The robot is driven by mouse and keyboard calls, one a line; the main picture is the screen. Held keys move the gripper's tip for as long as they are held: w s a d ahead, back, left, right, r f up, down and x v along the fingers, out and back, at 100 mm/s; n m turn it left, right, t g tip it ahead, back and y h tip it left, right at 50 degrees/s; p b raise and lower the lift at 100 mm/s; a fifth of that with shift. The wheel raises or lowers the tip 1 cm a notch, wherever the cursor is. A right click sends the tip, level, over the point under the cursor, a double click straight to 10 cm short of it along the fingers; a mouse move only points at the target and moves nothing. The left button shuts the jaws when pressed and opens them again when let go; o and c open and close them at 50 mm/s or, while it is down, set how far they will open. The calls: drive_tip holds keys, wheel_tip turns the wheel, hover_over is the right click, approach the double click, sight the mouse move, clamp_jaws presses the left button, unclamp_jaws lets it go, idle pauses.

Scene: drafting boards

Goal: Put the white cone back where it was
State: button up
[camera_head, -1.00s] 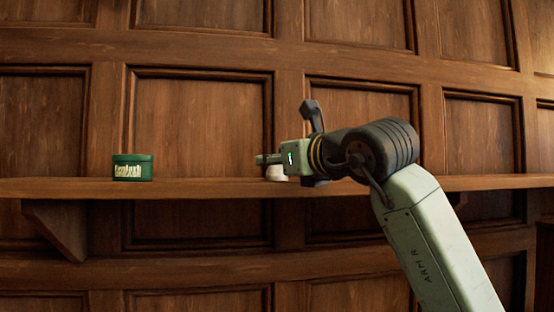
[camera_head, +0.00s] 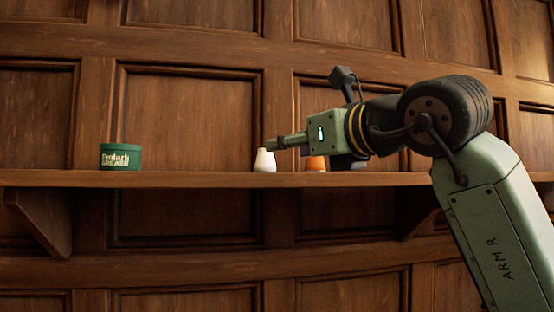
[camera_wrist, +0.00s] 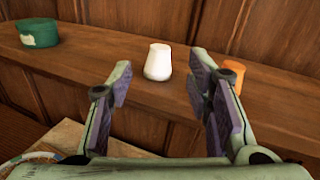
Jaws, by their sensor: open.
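The white cone (camera_head: 264,160) stands upright on the wooden shelf, its narrower end up. It also shows in the wrist view (camera_wrist: 158,62), ahead of my gripper and between the lines of its two fingers. My gripper (camera_wrist: 162,88) is open and empty, with its fingers spread wide and apart from the cone. In the head view my gripper (camera_head: 272,143) is level with the top of the cone and just right of it. The fingers partly overlap each other there, so the exact gap to the cone is hard to tell.
A green tin (camera_head: 121,157) stands on the shelf (camera_head: 200,179) at the left. An orange object (camera_head: 315,163) stands right of the cone, partly hidden by my arm in the head view. Wood panelling rises behind. The shelf between tin and cone is clear.

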drive_tip(key=shift+v, duration=1.3)
drive_tip(key=shift+c, duration=0.5)
